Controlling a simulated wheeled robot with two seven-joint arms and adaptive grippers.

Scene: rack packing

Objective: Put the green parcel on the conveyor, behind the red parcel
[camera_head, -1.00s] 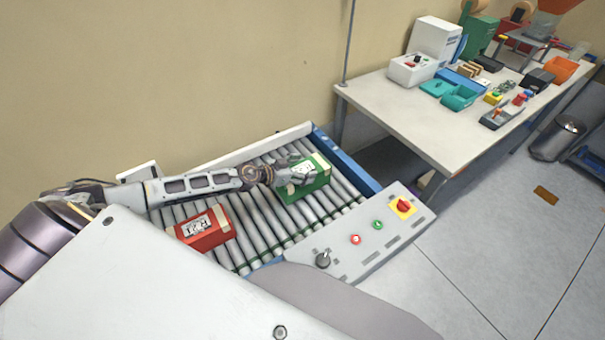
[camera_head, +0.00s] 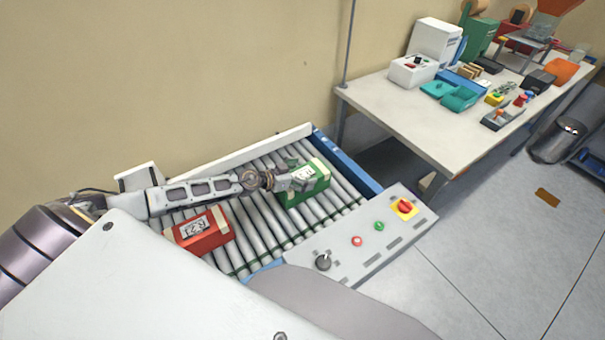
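The green parcel (camera_head: 315,188), with a white label on top, sits on the conveyor rollers near their far right end. My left gripper (camera_head: 291,178) is at the left end of the green parcel, its fingers against or just over it. I cannot tell whether the fingers grip it or stand loose around it. The red parcel (camera_head: 203,232), also with a white label, lies on the conveyor (camera_head: 262,224) to the left and nearer, apart from the green one. My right gripper is not in view.
A control panel (camera_head: 340,250) with buttons and a red knob runs along the conveyor's near right side. A blue end rail (camera_head: 345,163) bounds the far right. A white table (camera_head: 420,125) holding boxes and trays stands beyond. Bare rollers lie between the parcels.

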